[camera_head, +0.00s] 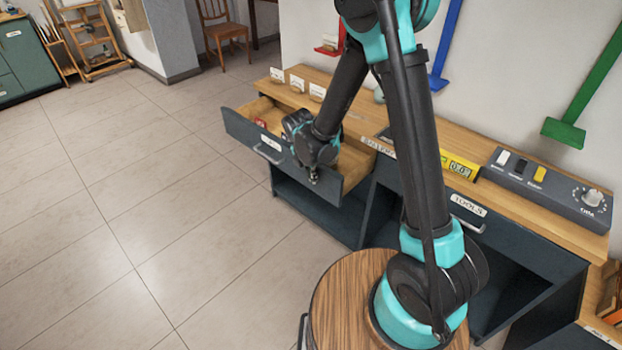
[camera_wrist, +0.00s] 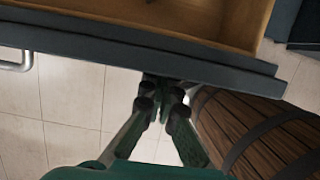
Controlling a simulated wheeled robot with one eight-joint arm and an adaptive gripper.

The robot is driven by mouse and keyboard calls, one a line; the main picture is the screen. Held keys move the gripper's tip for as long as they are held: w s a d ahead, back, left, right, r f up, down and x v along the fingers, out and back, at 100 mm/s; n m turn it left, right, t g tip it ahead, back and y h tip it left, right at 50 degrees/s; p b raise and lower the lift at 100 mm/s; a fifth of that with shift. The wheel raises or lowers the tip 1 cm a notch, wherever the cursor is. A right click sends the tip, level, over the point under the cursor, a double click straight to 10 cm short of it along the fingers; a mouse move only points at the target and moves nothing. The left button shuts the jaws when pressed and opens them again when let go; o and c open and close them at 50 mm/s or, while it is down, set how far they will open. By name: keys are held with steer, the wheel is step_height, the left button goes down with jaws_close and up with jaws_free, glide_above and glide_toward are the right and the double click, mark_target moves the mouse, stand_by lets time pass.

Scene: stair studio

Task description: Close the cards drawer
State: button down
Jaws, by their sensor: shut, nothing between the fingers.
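The cards drawer (camera_head: 232,128) is pulled out at the left end of the wood-topped counter, with a dark front, a light wood inside and a bar handle (camera_head: 268,155). Its small label is too small to read surely. A small red item (camera_head: 261,122) lies inside. My gripper (camera_head: 313,178) is shut and empty at the right part of the drawer's front. In the wrist view, the drawer front (camera_wrist: 215,62) crosses the top, and my fingertips (camera_wrist: 163,95) are close together at its outer side. I cannot tell whether they touch it. My wrist hides part of the drawer.
The TOOLS drawer (camera_head: 467,207) is at the right of the counter (camera_head: 445,155). Open shelf space (camera_head: 315,210) lies below the drawer. The tiled floor (camera_head: 150,200) at left is clear.

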glide_above(349, 164)
steer(key=shift+a, duration=0.1)
stand_by(0.3)
stand_by(0.4)
